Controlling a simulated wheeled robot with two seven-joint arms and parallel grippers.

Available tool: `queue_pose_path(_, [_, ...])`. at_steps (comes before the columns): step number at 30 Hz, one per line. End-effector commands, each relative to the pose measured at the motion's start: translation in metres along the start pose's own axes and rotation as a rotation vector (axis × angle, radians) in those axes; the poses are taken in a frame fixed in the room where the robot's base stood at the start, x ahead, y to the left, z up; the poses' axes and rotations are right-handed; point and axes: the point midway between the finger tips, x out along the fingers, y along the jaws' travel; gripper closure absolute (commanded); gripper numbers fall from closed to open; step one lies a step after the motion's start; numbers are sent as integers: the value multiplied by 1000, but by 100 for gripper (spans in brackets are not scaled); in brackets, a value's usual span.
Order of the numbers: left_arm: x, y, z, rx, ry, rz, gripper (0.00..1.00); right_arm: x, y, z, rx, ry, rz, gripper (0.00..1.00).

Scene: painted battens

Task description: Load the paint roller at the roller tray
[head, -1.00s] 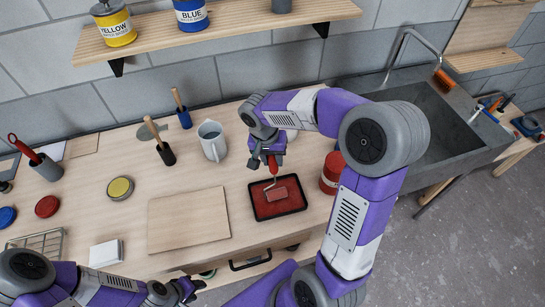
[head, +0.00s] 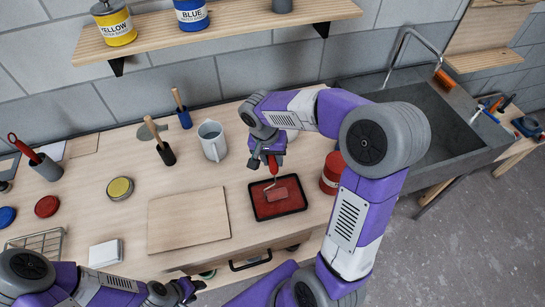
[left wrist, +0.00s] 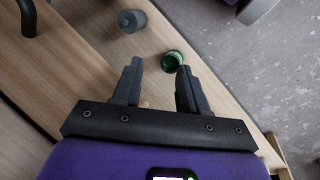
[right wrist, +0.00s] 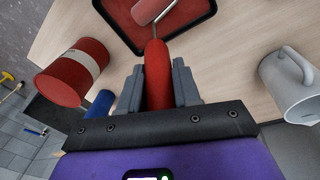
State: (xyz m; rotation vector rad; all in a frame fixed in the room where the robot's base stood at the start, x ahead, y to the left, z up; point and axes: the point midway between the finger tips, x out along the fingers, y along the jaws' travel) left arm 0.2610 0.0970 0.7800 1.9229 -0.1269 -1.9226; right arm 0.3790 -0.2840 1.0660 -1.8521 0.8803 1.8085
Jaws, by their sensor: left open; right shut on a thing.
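The paint roller (head: 277,194) has a red handle and a reddish sleeve. Its sleeve is over or on the roller tray (head: 296,208), a black-rimmed tray with red paint on the bench; I cannot tell if they touch. My right gripper (head: 270,160) is shut on the roller's red handle (right wrist: 157,75), above the tray's far edge. In the right wrist view the tray (right wrist: 110,22) and part of the sleeve (right wrist: 150,10) show at the top. My left gripper (left wrist: 155,75) is open and empty, low at the bench's front edge in the head view (head: 190,290).
A red can (head: 330,175) stands right of the tray, and a grey jug (head: 212,142) behind it to the left. A bare wooden board (head: 188,220) lies left of the tray. A sink (head: 440,120) is at the right. A green object (left wrist: 172,61) shows near my left gripper.

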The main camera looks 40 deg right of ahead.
Motion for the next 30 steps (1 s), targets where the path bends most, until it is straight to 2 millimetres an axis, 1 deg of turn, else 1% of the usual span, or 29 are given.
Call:
queue_pose_path(5, [-7, 3, 0, 0, 0, 0, 57, -8, 2, 0, 0, -3, 2, 98])
queue_pose_path(25, [-44, 16, 2, 0, 0, 0, 57, -63, 9, -5, 0, -1, 1, 98])
queue_pose_path(30, [-48, 18, 2, 0, 0, 0, 57, -70, 10, -5, 0, -2, 1, 98])
